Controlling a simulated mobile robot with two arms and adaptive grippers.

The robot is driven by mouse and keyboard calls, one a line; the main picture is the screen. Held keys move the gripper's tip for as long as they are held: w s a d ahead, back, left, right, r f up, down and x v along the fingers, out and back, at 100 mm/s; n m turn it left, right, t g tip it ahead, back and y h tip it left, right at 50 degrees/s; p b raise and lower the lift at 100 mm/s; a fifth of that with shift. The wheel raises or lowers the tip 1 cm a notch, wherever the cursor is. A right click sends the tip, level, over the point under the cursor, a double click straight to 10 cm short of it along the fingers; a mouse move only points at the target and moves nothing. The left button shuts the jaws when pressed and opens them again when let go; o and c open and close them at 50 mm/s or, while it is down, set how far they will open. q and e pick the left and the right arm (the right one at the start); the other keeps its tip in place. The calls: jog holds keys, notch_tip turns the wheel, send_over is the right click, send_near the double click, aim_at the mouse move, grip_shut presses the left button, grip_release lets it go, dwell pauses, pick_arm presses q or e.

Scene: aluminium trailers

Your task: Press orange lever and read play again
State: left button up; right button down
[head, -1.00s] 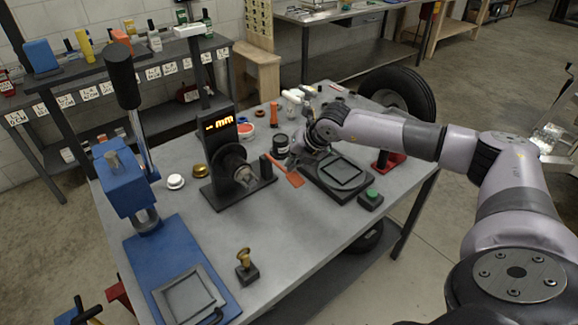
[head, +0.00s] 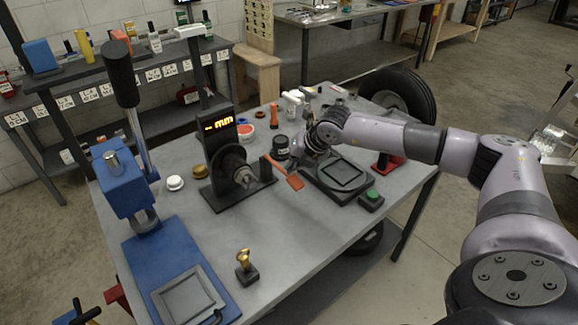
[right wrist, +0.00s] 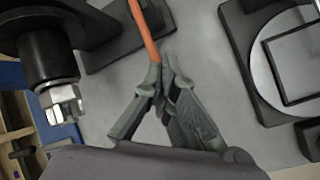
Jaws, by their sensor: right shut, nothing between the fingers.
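The stand's lit display (head: 218,125) shows what looks like a dash and "mm"; I see no clear digits. My right gripper (head: 305,153) is just right of the lever, partly hidden by its own wrist. In the right wrist view the fingers (right wrist: 166,62) are closed together and empty. Their tips are beside the end of the orange lever (right wrist: 143,28); I cannot tell whether they touch. My left gripper is out of view.
A black plate with a square frame (head: 342,175) and a green button box (head: 370,199) are right of the lever. A black jar (head: 282,147) stands behind it. A blue press (head: 130,185) fills the table's left.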

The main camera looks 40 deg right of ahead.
jog(key=shift+s+f, duration=0.1)
jog(key=shift+w+r+p, duration=0.25)
jog(key=shift+r+p, duration=0.15)
jog(key=shift+r, duration=0.7)
jog(key=shift+w+r+p, duration=0.25)
jog(key=shift+r+p, duration=0.15)
jog(key=shift+r, duration=0.65)
jog(key=r+p, duration=0.1)
jog(key=r, duration=0.1)
jog(key=w+r+p, duration=0.1)
jog(key=r, duration=0.2)
jog(key=shift+f, duration=0.15)
